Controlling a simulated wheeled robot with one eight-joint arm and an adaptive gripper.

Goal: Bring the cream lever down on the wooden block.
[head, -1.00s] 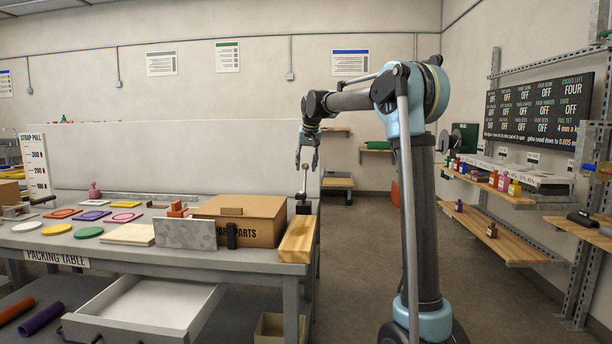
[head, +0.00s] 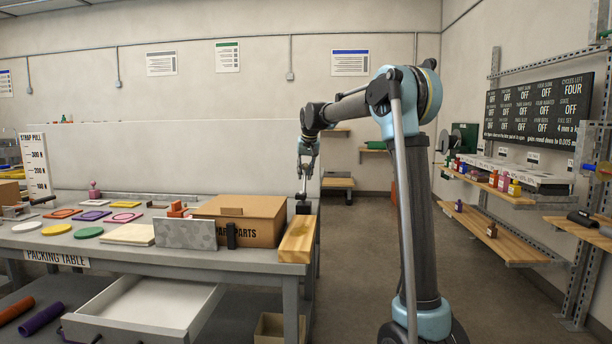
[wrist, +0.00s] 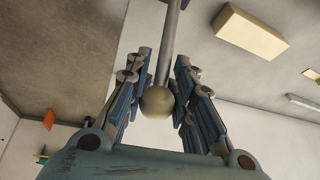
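The lever stands nearly upright at the right end of the packing table, a grey rod (head: 302,187) rising from a dark base (head: 303,207). Its cream ball knob (wrist: 157,102) shows in the wrist view, between the fingers of my gripper (wrist: 157,94). The fingers are spread on both sides of the knob, and I see no clear grip on it. In the head view my gripper (head: 306,168) points down over the lever's top and hides the knob. The wooden block (head: 298,242) lies at the table's right front edge, in front of the lever base.
A cardboard parts box (head: 240,220) stands just left of the block and lever. A speckled grey plate (head: 185,234) stands left of the box. The drawer (head: 150,308) below is pulled out.

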